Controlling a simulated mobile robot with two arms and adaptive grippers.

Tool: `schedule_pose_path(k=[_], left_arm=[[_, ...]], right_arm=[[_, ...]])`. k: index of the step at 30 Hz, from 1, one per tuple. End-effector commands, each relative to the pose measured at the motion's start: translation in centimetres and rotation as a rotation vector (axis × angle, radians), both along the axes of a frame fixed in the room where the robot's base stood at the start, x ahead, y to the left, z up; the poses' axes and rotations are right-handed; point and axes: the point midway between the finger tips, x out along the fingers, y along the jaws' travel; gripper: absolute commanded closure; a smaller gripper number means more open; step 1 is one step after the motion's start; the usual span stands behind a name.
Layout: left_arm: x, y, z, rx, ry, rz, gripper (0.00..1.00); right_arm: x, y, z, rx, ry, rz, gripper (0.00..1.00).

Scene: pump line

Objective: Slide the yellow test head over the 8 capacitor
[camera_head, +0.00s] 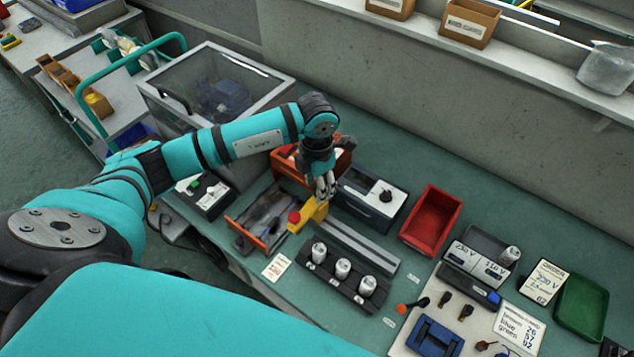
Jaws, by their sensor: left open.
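The yellow test head (314,211) with a red knob sits at the left end of a grey rail (355,246). Three silver capacitors stand upright in a row in a dark holder (330,284): left (319,252), middle (343,268) and right (367,286). Their small labels are too small to read, so I cannot tell which is the 8. The test head is beyond the left end of this row. My left gripper (325,194) is open and points down at the test head; I cannot tell whether it touches it. My right gripper is out of view.
Behind the rail stand a dark box with a knob (370,198) and a red bin (431,220). An orange-edged tray (262,222) lies left of the test head. A screwdriver (412,305) lies right of the capacitors. A clear-lidded case (215,95) stands far left.

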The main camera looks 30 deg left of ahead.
Motion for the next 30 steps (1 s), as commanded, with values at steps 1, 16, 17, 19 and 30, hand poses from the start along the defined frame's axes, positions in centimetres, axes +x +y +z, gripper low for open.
schedule_pose_path(k=[1,16,17,19,30], left_arm=[[-0.07,0.00,-0.37,0.000,0.002,0.000,0.57],[-0.01,0.00,-0.96,0.000,0.000,0.000,0.74],[-0.01,0.00,-0.96,0.000,0.000,0.000,0.78],[-0.01,0.00,-0.95,0.000,-0.001,0.000,0.87],[0.00,0.00,-0.92,0.000,-0.001,0.000,1.00]], right_arm=[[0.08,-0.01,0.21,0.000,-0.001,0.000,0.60],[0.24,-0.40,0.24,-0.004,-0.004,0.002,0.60],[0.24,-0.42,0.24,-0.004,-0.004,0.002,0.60],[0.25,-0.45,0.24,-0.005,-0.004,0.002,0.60],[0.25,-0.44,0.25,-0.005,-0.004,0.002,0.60]])
